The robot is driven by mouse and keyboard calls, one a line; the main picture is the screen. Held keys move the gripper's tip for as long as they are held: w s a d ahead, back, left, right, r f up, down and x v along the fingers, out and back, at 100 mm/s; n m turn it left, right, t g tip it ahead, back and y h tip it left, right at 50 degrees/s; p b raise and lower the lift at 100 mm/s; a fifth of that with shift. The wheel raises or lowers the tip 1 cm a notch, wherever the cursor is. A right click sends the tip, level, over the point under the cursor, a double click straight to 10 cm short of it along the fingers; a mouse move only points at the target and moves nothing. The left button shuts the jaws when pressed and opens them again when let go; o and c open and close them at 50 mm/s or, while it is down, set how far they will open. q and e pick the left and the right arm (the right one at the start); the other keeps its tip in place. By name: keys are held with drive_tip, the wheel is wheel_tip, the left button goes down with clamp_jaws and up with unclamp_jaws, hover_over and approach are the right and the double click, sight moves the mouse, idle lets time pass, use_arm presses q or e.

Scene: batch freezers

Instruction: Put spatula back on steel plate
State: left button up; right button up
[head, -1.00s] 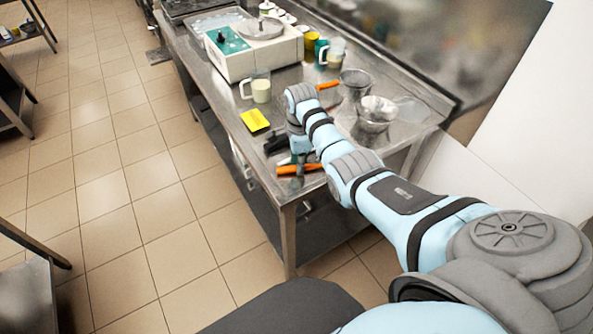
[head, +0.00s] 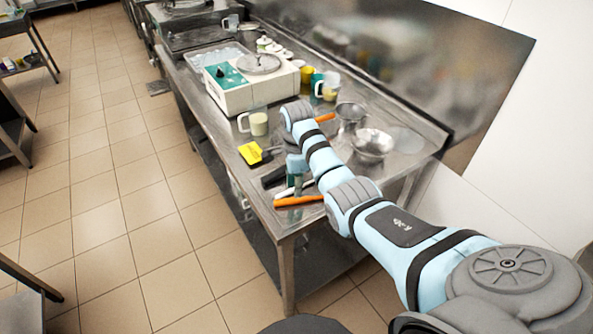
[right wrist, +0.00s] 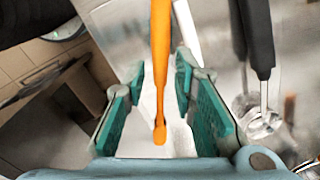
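An orange-handled utensil, likely the spatula (head: 298,201), lies at the near end of the steel table. In the right wrist view its orange handle (right wrist: 160,60) runs between the two teal finger pads, with gaps on both sides. My right gripper (right wrist: 160,115) is open around it; in the head view the gripper (head: 292,182) is low over the table, partly hidden by my arm. A round steel plate (head: 259,63) sits on top of the white machine; I cannot tell whether it is the task's plate. My left gripper is out of view.
A white machine (head: 229,91) stands farther back on the table (head: 222,141). A cream-filled jug (head: 258,124), a yellow item (head: 250,153) and steel bowls (head: 371,146) stand around my arm. Black-handled tools (right wrist: 256,40) lie beside the gripper.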

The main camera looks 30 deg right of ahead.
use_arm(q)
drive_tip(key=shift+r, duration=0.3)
use_arm(e)
wheel_tip(320, 180, up, 7)
drive_tip(key=shift+r, duration=0.2)
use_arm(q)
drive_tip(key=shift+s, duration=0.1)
